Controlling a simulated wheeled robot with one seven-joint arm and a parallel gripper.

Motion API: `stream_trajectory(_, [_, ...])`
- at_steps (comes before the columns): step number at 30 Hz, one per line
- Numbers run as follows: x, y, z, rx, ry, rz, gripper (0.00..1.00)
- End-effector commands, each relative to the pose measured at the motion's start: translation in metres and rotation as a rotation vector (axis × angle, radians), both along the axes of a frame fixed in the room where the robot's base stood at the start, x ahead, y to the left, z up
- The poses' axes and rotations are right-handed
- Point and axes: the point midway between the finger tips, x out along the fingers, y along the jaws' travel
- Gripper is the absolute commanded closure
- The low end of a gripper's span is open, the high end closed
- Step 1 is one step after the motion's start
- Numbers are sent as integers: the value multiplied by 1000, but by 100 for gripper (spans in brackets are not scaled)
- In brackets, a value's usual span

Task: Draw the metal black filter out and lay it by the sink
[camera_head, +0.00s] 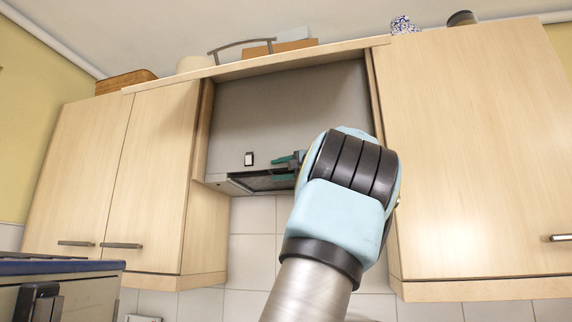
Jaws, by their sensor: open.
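The range hood (300,105) is a grey metal panel set between the wall cabinets. A dark panel (258,182), apparently the metal black filter, shows in its underside, seen at a steep slant. My gripper (279,169) has green fingers, which are apart with nothing visible between them. It is at the hood's lower edge, above and to the right of the visible dark panel in the picture. I cannot tell whether it touches the hood. My arm hides the right part of the hood's underside. The sink is not in view.
Wooden wall cabinets stand to the left (145,180) and right (475,150) of the hood, close to my arm. A blue-topped appliance (60,268) is at the lower left. A tiled wall (252,247) lies below the hood. Several items sit on top of the cabinets.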

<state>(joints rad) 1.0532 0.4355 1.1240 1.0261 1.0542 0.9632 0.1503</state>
Motion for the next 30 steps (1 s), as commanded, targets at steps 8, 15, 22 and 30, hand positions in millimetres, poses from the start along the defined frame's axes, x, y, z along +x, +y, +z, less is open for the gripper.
stream_trajectory(8, [1,1,0,-1,1,0,53])
stream_trajectory(15, [1,1,0,-1,1,0,76])
stream_trajectory(22, [1,1,0,-1,0,0,100])
stream_trajectory(30, [1,1,0,-1,0,0,100])
